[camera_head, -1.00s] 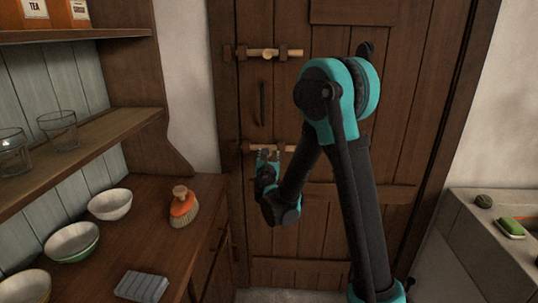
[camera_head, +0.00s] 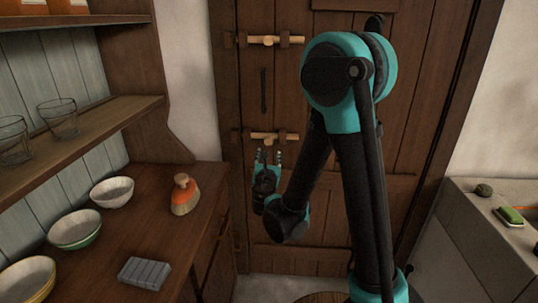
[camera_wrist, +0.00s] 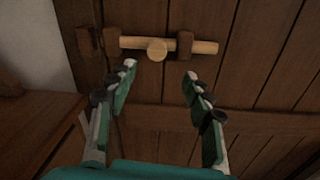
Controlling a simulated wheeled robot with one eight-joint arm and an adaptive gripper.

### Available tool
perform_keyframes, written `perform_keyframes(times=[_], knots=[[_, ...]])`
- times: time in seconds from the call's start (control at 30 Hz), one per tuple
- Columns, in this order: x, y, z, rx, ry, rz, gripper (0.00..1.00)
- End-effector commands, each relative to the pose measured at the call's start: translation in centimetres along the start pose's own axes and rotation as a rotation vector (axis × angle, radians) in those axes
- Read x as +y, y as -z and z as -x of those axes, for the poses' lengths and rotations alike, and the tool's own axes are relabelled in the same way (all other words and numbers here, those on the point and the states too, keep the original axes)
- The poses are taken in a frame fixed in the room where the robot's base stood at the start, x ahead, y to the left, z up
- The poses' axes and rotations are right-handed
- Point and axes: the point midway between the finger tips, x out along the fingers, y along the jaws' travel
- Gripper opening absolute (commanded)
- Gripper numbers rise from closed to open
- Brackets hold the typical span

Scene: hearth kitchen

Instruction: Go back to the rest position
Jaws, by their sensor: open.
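My gripper (camera_head: 268,158) is in front of the dark wooden door (camera_head: 330,215), a little below the lower wooden bolt (camera_head: 268,136). Its fingers are apart and empty. In the wrist view my gripper (camera_wrist: 160,72) shows two spread fingers with nothing between them. The lower bolt (camera_wrist: 205,46), a pale rod with a round knob, lies just beyond the fingertips, apart from them. My arm is bent, its teal elbow high in front of the door.
Glasses (camera_head: 60,118) stand on the shelf. An upper bolt (camera_head: 268,40) is on the door. A stone sink (camera_head: 470,215) with a green sponge (camera_head: 510,215) is at right.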

Motion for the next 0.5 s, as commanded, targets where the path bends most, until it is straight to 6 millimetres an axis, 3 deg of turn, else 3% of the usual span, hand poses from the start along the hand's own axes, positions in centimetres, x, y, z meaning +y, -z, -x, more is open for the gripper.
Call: perform_keyframes(times=[0.07,0.17,0.33,0.5], knots=[[-0.7,-0.1,0.0,0.008,0.015,-0.026,0.51],[-3.5,-0.3,0.0,0.038,0.079,-0.143,0.51],[-12.7,0.1,1.6,0.115,0.319,-0.566,0.51],[-21.1,2.1,6.0,0.143,0.62,-1.064,0.51]])
